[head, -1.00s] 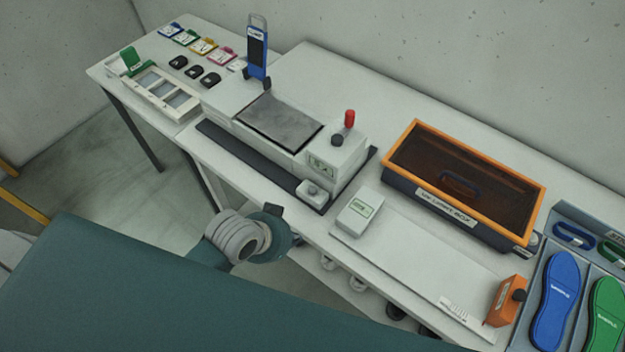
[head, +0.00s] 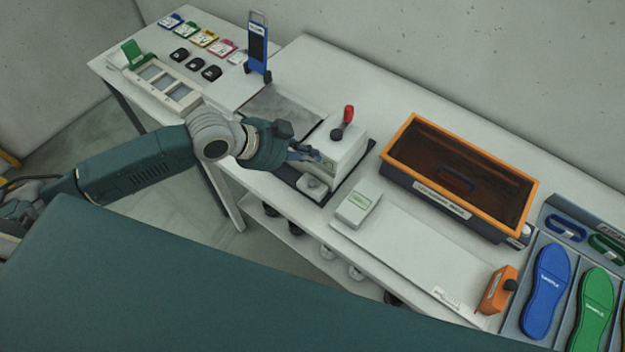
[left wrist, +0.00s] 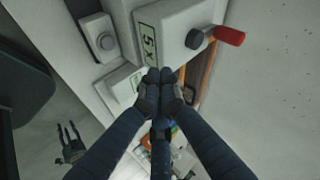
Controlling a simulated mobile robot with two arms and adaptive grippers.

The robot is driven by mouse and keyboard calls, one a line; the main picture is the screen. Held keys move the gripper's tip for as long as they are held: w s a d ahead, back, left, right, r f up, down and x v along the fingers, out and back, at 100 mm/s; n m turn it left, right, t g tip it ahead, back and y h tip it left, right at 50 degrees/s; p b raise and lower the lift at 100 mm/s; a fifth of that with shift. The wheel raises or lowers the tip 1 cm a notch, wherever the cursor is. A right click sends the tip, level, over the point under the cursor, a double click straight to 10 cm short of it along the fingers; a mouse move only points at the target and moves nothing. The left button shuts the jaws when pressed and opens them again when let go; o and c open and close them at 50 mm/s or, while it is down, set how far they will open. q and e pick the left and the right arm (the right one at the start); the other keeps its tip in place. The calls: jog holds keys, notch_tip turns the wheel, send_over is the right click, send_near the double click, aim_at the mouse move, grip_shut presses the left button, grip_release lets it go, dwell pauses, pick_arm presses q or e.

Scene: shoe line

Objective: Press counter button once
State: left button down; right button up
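A white machine (head: 343,150) with a red-tipped lever stands on the table; its front display (left wrist: 148,42) shows beside my fingers in the left wrist view. My left gripper (head: 320,160) is at the machine's front, above and behind the button box. Its fingers meet at the tips (left wrist: 160,82), empty, apart from the button. A small dark pronged shape low in the left wrist view looks like my right gripper (left wrist: 70,140), prongs apart.
A pale box with a green display (head: 358,208) stands right of the machine. An orange-rimmed dark box (head: 400,183) lies behind it. A white board (head: 420,262), an orange dispenser (head: 497,290) and shoe soles (head: 547,290) are farther right. A blue phone-like stand (head: 258,45) is behind.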

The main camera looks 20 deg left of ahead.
pick_arm(q)
jog(key=shift+f, duration=0.2)
jog(key=b, duration=0.7)
send_over(312, 183)
jog(key=f, duration=0.7)
jog(key=shift+s+a, duration=0.15)
jog(key=shift+s, duration=0.05)
jog(key=shift+f+b, duration=0.4)
jog(key=shift+f, duration=0.35)
jog(key=shift+f, duration=0.4)
